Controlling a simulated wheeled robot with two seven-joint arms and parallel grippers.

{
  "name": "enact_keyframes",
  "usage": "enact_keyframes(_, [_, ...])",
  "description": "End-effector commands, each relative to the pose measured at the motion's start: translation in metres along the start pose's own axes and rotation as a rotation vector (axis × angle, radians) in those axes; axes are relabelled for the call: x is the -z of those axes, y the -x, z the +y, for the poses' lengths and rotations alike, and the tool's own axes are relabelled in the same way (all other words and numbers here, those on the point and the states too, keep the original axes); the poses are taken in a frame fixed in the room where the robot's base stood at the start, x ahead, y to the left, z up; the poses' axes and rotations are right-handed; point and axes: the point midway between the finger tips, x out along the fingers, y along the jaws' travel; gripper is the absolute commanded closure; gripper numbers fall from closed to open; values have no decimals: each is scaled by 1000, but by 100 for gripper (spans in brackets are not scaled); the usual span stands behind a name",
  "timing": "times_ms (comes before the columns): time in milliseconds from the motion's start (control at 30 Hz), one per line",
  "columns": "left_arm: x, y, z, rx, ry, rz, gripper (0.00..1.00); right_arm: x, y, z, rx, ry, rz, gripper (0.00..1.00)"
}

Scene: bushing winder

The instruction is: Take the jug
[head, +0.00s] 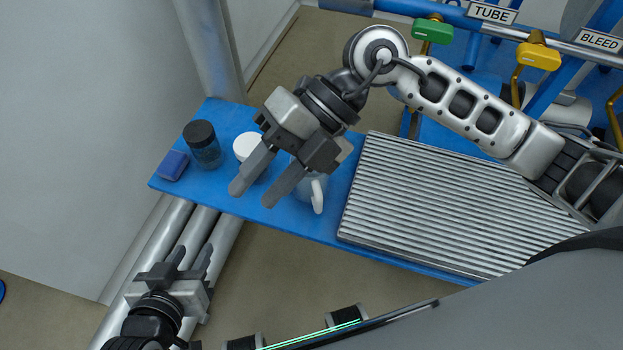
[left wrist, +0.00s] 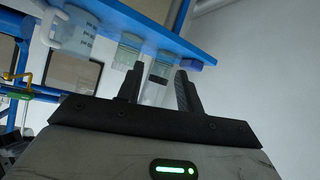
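The jug (head: 317,192) is a clear vessel with a white handle. It stands on the blue shelf (head: 285,214), partly hidden by my right gripper in the head view. In the left wrist view the jug (left wrist: 74,32) shows at upper left with its handle and printed marks. My right gripper (head: 252,193) is open over the shelf, its fingertips left of the jug, with nothing seen between them. My left gripper (head: 191,251) is open and empty at lower left, beyond the shelf's front edge. Its fingers also show in the left wrist view (left wrist: 158,72), apart from the jug.
A jar with a black lid (head: 203,148), a white-lidded jar (head: 246,147) and a small blue block (head: 173,165) stand left of the jug. A ribbed metal panel (head: 440,210) lies to its right. Valves with green (head: 432,31) and yellow (head: 538,56) handles are behind.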

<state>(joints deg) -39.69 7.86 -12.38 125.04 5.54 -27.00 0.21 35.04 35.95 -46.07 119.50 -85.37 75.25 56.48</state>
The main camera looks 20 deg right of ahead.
Motion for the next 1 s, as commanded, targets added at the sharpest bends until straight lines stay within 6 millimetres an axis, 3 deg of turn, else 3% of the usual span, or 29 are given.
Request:
enact_keyframes(33, [-3, -2, 0, -1, 4, 3, 64, -15, 16, -28, 189, 0, -67, 62])
enact_keyframes(100, [-3, -2, 0, -4, 8, 7, 64, -30, 40, -56, 395, -30, -152, 62])
enact_keyframes(233, [-4, -1, 1, -6, 15, 10, 64, -47, 80, -84, 625, -92, -281, 62])
enact_keyframes(333, [-4, -1, 1, -7, 17, 11, 64, -53, 90, -94, 694, -118, -325, 62])
enact_keyframes(800, [-3, -3, 0, -5, 13, 23, 64, -76, 28, -153, 702, -122, -329, 62])
enact_keyframes(1000, [-1, -2, 0, -6, 12, 28, 64, -80, 18, -162, 700, -119, -331, 62])
